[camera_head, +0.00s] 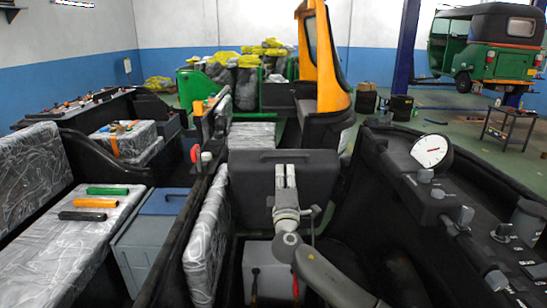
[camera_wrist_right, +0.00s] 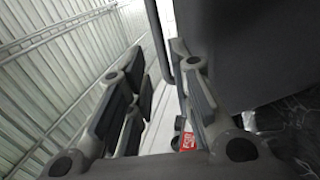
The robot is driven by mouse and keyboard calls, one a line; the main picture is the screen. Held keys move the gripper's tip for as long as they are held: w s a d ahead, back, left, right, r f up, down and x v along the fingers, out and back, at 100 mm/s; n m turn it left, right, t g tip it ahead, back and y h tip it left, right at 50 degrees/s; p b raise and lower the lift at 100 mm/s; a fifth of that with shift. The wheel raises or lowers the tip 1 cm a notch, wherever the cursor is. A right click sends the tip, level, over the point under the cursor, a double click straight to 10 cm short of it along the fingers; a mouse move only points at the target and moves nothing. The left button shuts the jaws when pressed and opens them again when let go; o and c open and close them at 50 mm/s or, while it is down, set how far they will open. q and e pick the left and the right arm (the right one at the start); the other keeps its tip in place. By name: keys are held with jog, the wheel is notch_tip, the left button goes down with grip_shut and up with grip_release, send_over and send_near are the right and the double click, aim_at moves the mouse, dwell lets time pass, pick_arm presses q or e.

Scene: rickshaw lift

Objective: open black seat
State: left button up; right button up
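The black seat (camera_head: 250,172) stands raised, its broad dark face towards me, in the middle of the head view. A long handle shape runs along its upper part. Below it an open compartment shows a light grey box (camera_head: 262,262) with red and black parts. My right gripper (camera_head: 285,172) is in front of the seat, fingers pointing up. In the wrist view the gripper (camera_wrist_right: 162,75) has its fingers apart with nothing clearly between them. The seat's dark panel (camera_wrist_right: 225,45) fills the upper right there, with a thin dark bar beside the right finger. My left gripper is not in view.
A grey, plastic-wrapped seat back (camera_head: 208,235) stands close left of my arm. A dark control panel with a gauge (camera_head: 430,150) is at right. Several coloured bars lie on a wrapped bench (camera_head: 70,240) at left. An orange pillar (camera_head: 330,70) rises behind.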

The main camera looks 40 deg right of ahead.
aim_at(285, 156)
jog(key=p+x, duration=0.1)
jog(key=x, duration=0.8)
jog(key=shift+w+d+r, duration=0.1)
jog(key=shift+w+d, duration=0.1)
jog(key=shift+c, duration=0.2)
grip_shut()
